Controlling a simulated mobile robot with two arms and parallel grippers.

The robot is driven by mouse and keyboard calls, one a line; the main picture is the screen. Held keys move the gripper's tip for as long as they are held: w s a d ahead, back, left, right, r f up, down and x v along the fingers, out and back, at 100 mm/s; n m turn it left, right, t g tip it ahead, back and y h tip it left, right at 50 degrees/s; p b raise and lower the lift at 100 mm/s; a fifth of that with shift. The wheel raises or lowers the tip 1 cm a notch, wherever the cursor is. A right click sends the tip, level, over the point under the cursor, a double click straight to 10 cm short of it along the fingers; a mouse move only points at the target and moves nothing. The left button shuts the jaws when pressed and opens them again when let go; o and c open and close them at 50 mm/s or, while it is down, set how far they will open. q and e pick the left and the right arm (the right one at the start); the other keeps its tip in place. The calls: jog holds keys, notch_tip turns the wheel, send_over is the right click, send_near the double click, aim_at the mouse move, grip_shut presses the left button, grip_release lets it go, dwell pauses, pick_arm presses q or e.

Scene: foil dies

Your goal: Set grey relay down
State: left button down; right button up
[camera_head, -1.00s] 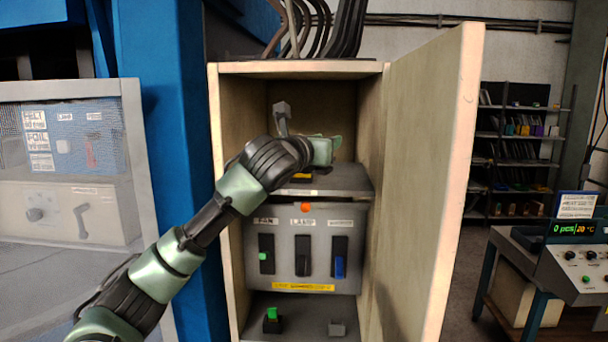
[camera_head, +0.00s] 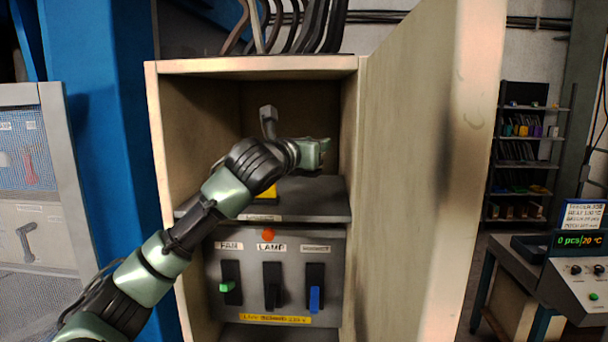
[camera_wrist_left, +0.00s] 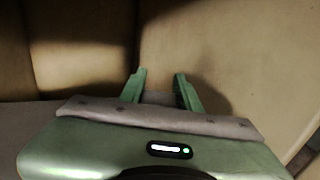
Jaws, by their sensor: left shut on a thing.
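My left gripper (camera_head: 322,150) is inside the upper bay of the open cabinet (camera_head: 152,150), above the upper shelf (camera_head: 325,198) and near the right inner wall. In the left wrist view, its two green fingers (camera_wrist_left: 160,80) are shut on a small grey block, the grey relay (camera_wrist_left: 160,98), of which only a little shows. The relay is hidden in the head view. A yellow thing (camera_head: 267,192) sits on the upper shelf beneath my arm, partly covered. My right gripper is not in view.
Below the shelf, a grey panel (camera_head: 225,301) carries green, black and blue switches and an orange lamp (camera_head: 268,235). The open cabinet door (camera_head: 425,150) stands close on the right. Black cables (camera_head: 325,25) run above the cabinet. A control desk (camera_head: 572,290) stands far right.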

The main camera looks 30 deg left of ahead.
pick_arm(q)
jog(key=shift+s+f, duration=0.65)
jog(key=shift+s, duration=0.05)
jog(key=shift+f, duration=0.4)
jog(key=f, duration=0.2)
jog(key=w+f+p, duration=0.1)
jog(key=shift+f, duration=0.5)
jog(key=shift+s, duration=0.35)
jog(key=c, duration=1)
grip_release()
jog(key=shift+w, duration=0.2)
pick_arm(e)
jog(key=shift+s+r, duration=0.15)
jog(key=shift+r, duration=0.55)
pick_arm(q)
jog(key=shift+s, duration=0.1)
